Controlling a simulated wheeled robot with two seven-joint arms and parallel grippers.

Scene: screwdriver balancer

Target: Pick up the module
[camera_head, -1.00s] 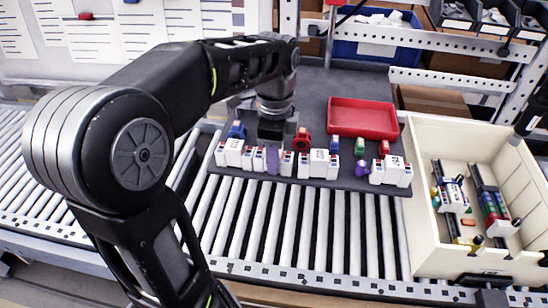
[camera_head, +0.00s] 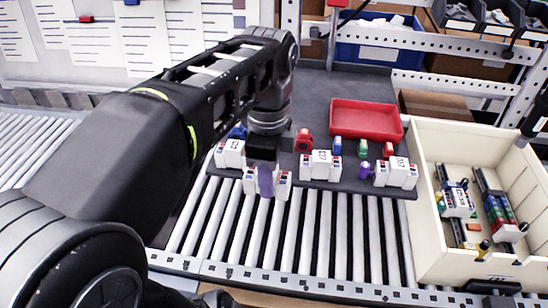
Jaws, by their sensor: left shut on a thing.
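A purple module (camera_head: 265,181) is held by my left gripper (camera_head: 266,168), at the front edge of the dark board (camera_head: 312,92). White pieces with coloured marks (camera_head: 250,182) flank it on both sides and appear to go with it; I cannot tell whether they are joined. The gripper is shut, pointing down, its fingers partly hidden by the wrist and these pieces. White module groups stand on the board to the left (camera_head: 230,154), to the right (camera_head: 320,165) and farther right (camera_head: 397,173). My right gripper is out of view.
A red tray (camera_head: 367,104) lies on the board, with small blue, green, red and purple parts before it. A cream bin (camera_head: 452,128) at right holds assembled rails. Rollers (camera_head: 322,235) run in front. My left arm covers much of the left.

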